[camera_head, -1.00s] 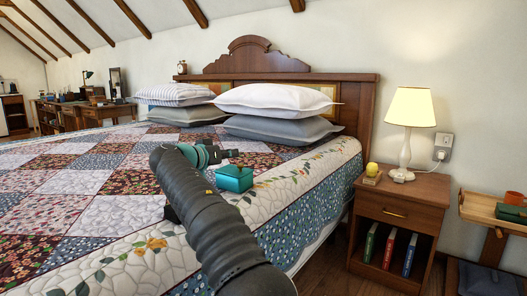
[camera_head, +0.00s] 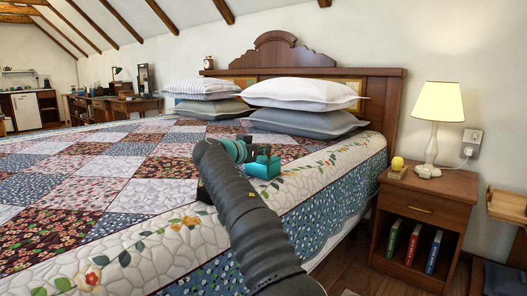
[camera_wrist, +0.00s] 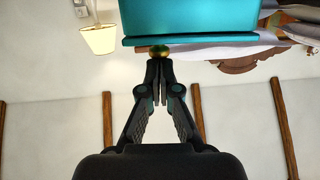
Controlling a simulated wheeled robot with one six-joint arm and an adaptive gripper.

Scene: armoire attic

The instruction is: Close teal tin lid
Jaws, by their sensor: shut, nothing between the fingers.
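The teal tin (camera_head: 262,169) sits on the quilt near the right side of the bed. In the wrist view, which is upside down, its teal body (camera_wrist: 190,18) fills the top, with the lid (camera_wrist: 215,40) as a thin strip lying along the body. A dark line shows between them; I cannot tell if a small gap is left. A gold knob (camera_wrist: 159,51) shows at the lid, right by the fingertips. My gripper (camera_wrist: 159,66) is shut and empty. In the head view my gripper (camera_head: 265,152) is at the top of the tin; contact is unclear.
The pillows (camera_head: 303,106) and wooden headboard (camera_head: 281,55) are behind the tin. A nightstand (camera_head: 426,212) with a lamp (camera_head: 438,105) stands right of the bed. The patchwork quilt (camera_head: 120,195) is clear to the left.

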